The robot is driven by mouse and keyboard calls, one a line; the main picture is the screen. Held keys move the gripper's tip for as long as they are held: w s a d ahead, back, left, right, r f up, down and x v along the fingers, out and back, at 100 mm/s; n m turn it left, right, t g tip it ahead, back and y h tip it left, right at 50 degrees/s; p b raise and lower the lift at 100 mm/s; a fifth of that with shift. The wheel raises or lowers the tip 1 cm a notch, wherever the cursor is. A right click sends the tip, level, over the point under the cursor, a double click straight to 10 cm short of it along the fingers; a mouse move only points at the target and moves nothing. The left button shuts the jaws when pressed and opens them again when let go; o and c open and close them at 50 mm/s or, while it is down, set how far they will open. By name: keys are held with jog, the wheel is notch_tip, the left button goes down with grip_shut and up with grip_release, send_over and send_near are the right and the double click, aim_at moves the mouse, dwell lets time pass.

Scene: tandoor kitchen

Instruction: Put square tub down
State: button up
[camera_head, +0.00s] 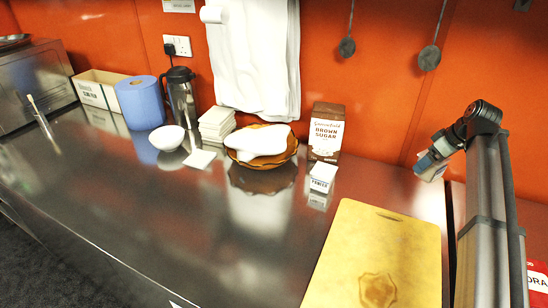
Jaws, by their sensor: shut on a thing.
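My gripper (436,155) is at the right, raised in front of the orange wall, beyond the far right corner of the yellow cutting board. It is shut on a small pale thing, which I take to be the square tub (429,168). Only a little of the tub shows, with white, bluish and tan patches. The gripper hides the rest of it, and its fingertips are hard to make out. The tub appears to be clear of the steel counter (190,230).
A yellow cutting board (385,240) lies at the front right. Behind it stand a small white box (323,172), a brown sugar carton (326,133) and a brown bowl with a white cloth (262,144). White tiles, a white bowl, a flask and blue roll stand left. The front-middle counter is clear.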

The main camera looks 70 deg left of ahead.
aim_at(441, 171)
jog(key=shift+s+d+n+g, duration=0.15)
jog(key=shift+n+g, duration=0.1)
jog(key=shift+n, duration=0.35)
jog(key=shift+s+d+n+g, duration=0.15)
jog(key=shift+n+g, duration=0.1)
jog(key=shift+n, duration=0.35)
jog(key=shift+a, duration=0.1)
jog(key=shift+f, duration=5)
jog(key=shift+f, duration=0.15)
jog(key=o, duration=1.1)
jog(key=v, duration=1.2)
jog(key=shift+a+r, duration=0.1)
jog(key=shift+r, duration=0.1)
